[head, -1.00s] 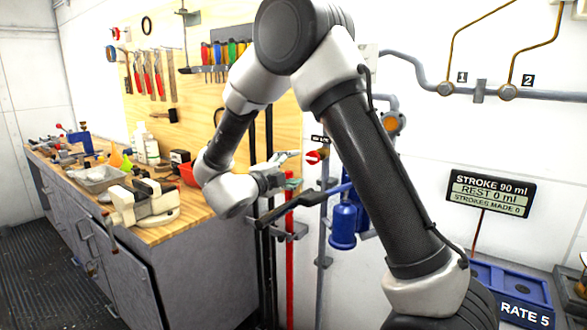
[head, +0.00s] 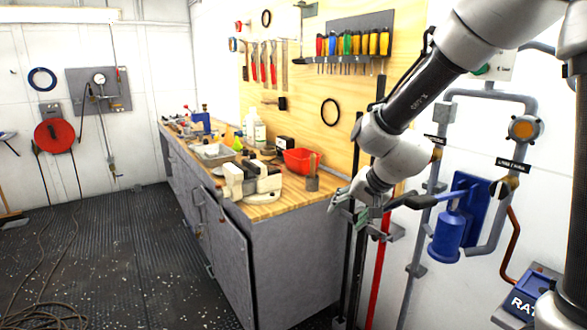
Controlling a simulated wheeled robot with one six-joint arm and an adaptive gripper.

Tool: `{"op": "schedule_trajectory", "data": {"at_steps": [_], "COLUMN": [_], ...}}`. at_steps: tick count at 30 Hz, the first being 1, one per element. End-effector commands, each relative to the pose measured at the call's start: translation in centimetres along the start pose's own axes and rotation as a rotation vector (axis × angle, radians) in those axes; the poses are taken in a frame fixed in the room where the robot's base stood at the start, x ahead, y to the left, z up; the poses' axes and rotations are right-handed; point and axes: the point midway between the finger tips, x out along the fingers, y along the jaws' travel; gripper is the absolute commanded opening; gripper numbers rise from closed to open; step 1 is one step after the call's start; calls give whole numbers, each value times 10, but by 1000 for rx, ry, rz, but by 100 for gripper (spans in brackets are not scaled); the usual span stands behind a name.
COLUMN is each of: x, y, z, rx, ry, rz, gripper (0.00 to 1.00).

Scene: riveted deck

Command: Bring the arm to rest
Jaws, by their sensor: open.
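My arm comes in from the upper right of the head view and hangs bent, its wrist pointing down. My gripper (head: 352,208) is at the arm's end, small in the picture, and looks empty with its jaws open. It shows just right of the workbench (head: 262,210) end, in front of upright bars by the wall. Whether it touches anything there I cannot tell.
A blue hand pump (head: 448,238) with a dark lever (head: 425,200) is on the wall close right of my gripper. A vise (head: 250,180) and a red bin (head: 301,160) stand on the bench. The ribbed floor (head: 110,240) at left is largely clear; a cable (head: 45,312) lies there.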

Motion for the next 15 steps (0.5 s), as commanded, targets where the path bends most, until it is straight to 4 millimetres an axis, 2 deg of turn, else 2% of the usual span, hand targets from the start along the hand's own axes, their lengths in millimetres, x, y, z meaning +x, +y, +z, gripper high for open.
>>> {"op": "schedule_trajectory", "data": {"at_steps": [1,3,9,12,15], "x": [-33,-72,-181,-226,-253], "y": [18,47,133,168,183], "z": [18,41,87,100,100], "rx": [-96,-216,-421,-446,-439], "ry": [-82,-187,-344,-325,-231], "rz": [25,73,243,319,348], "gripper": [63,63,63,63,63]}}
